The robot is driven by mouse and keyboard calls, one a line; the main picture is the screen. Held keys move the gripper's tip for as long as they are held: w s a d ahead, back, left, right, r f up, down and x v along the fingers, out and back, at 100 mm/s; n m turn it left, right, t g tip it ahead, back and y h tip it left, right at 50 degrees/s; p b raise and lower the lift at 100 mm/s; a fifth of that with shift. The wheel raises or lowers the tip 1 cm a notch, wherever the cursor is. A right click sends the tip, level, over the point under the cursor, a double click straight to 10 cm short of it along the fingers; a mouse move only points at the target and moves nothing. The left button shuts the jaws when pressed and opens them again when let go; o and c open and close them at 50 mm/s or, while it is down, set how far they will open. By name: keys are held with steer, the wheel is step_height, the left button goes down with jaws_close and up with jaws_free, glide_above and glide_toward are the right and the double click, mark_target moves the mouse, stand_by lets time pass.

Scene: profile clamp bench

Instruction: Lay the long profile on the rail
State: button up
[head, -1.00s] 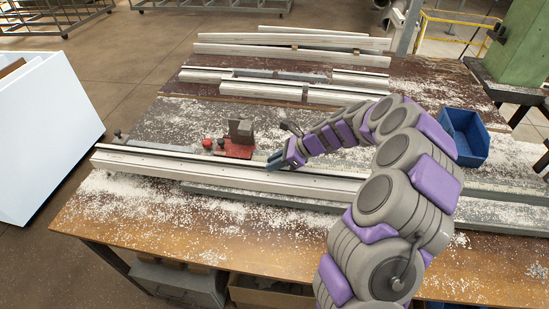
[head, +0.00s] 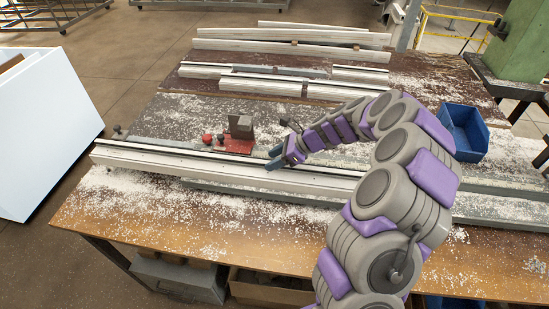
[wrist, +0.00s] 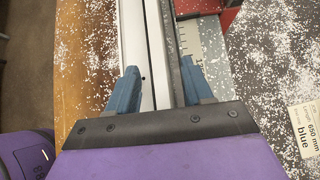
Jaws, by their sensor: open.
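The long profile (head: 225,174), pale with a dark strip along its back edge, lies lengthwise near the front of the bench. A grey metal rail (head: 262,198) runs along its front side and shows again to the right of my arm; I cannot tell how the profile rests against it. My gripper (head: 274,160) is at the profile, right of its middle. In the wrist view my gripper (wrist: 158,67) is open, with one blue finger on each side of the pale profile (wrist: 137,40) and its dark strip. The finger contact cannot be told.
A red clamp base with a grey block (head: 240,128) stands just behind the profile, left of my gripper. A blue bin (head: 464,134) is at the right. Several shorter profiles (head: 265,90) lie farther back. A label card (wrist: 307,128) reads 650 mm, blue. White chips cover the bench.

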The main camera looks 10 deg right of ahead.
steer(key=p+v, duration=0.4)
steer(key=v, duration=1.3)
steer(key=s+a+r+n+g+h, duration=0.1)
steer(key=s+a+r+n+g, duration=0.15)
steer(key=s+a+n, duration=0.4)
steer(key=s+a+r+n+g+h, duration=0.2)
steer(key=s+a+r+n, duration=0.2)
steer(key=s+a+n, duration=0.3)
steer(key=s+d+f+n+h, duration=0.1)
steer(key=s+n+h, duration=0.4)
steer(key=s, duration=1.8)
steer(key=n+g, duration=0.1)
steer(key=n, duration=0.3)
steer(key=shift+s+d+f+h, duration=0.2)
steer(key=shift+s+f+h, duration=0.05)
steer(key=shift+f+h, duration=0.15)
